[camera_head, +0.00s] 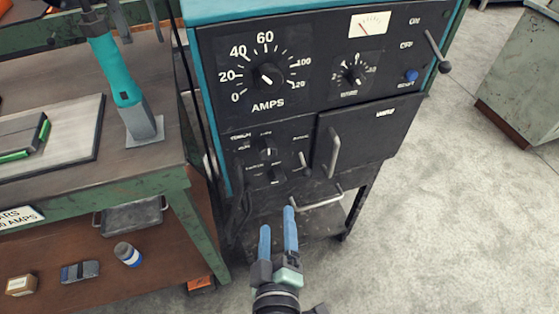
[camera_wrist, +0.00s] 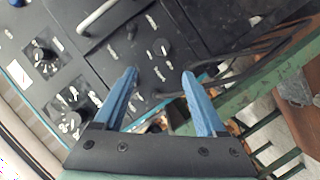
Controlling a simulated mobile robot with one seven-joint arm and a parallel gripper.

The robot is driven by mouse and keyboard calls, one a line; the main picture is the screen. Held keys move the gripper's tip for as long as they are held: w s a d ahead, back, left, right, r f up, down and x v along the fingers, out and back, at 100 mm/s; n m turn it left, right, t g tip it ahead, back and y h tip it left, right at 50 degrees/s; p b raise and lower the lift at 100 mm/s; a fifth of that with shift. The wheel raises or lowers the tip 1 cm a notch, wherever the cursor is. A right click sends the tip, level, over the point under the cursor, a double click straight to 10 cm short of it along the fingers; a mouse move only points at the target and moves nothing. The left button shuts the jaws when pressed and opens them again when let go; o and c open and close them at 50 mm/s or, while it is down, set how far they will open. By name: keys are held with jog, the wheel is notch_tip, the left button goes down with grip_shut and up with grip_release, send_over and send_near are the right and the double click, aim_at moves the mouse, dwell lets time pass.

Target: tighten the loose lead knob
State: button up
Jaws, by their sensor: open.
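The black welding machine (camera_head: 300,75) has a lower left panel with dark knobs. An upper knob (camera_head: 268,147) and a lower knob (camera_head: 277,174) sit there, by small white labels. In the wrist view a dark round knob (camera_wrist: 160,47) shows on that panel, beyond the fingertips. I cannot tell which knob is the loose lead knob. Dark cables (camera_head: 240,195) hang at the machine's lower left; cables also show in the wrist view (camera_wrist: 255,60). My gripper (camera_head: 277,220) has blue fingers spread apart with nothing between them (camera_wrist: 159,76). It is in front of the machine, apart from the panel.
A door handle (camera_head: 334,152) and a lower bar handle (camera_head: 318,203) stick out from the machine. A lever (camera_head: 437,52) juts out at the upper right. A green workbench (camera_head: 95,200) with a teal-handled tool (camera_head: 118,75) stands close on the left.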

aim_at(277, 181)
jog(key=b+x, duration=0.1)
jog(key=x, duration=0.5)
jog(key=b+x, duration=0.1)
jog(key=x, duration=0.5)
jog(key=shift+w+f, duration=0.2)
jog(key=shift+f, duration=0.1)
grip_shut()
